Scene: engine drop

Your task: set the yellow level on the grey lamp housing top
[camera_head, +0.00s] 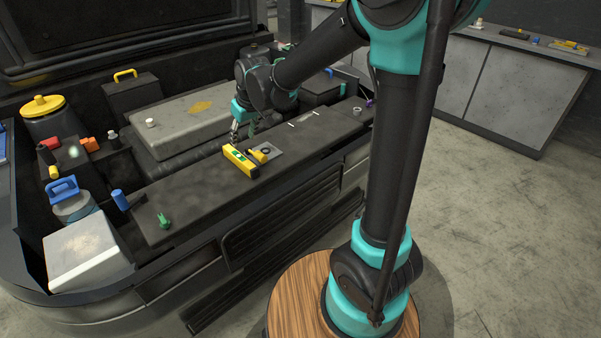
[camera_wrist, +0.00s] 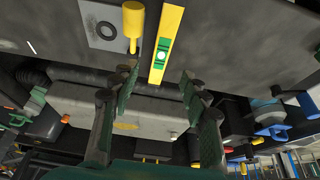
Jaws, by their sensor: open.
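The yellow level (camera_head: 240,160), with a green vial, lies on the dark ledge along the front of the engine bay. It also shows in the wrist view (camera_wrist: 171,30), at top centre. A light grey box (camera_head: 88,250) at the left front corner appears to be the lamp housing; its top is bare with a worn patch. My gripper (camera_head: 236,134) is just behind the level in the head view. In the wrist view my gripper (camera_wrist: 157,82) is open, with nothing between its fingers; the level's near end lies just beyond the fingertips.
A yellow-handled part (camera_wrist: 133,22) and a grey plate with a hole (camera_wrist: 100,30) lie close beside the level. A green part (camera_head: 163,221) and a blue cylinder (camera_head: 120,199) are towards the lamp housing. A big grey cover (camera_head: 190,118) stands behind the ledge.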

